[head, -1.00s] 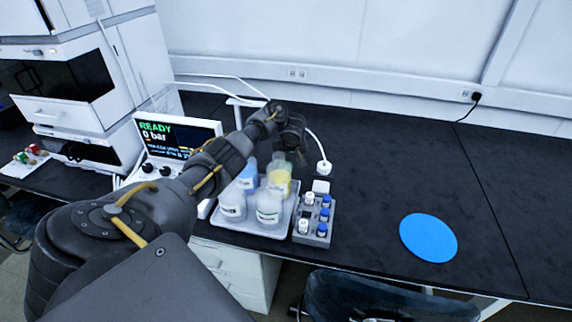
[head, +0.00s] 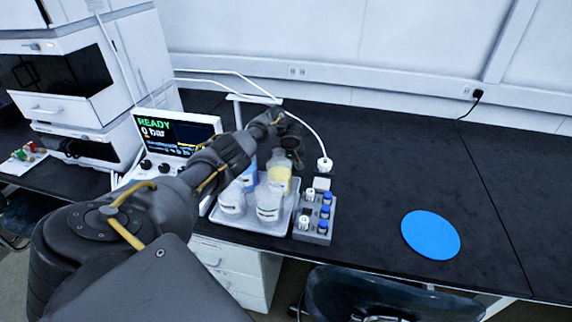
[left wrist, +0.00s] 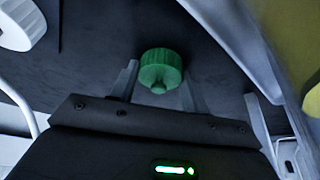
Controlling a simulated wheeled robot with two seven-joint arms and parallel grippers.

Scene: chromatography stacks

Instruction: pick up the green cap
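The green cap (left wrist: 161,70) shows in the left wrist view against the dark bench top, with its small knob facing the camera. My left gripper (left wrist: 160,78) is open, with one finger on each side of the cap. I cannot tell if the fingertips touch it. In the head view my left gripper (head: 291,150) is low behind the yellow bottle (head: 280,172); the cap cannot be made out there. My right gripper is not in view.
Several bottles stand in a white tray (head: 247,231), left of a grey vial rack (head: 313,236) with blue and white caps. A white cap on tubing (head: 324,165) is close to the right of the gripper. A blue disc (head: 430,236) lies on the open bench at right.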

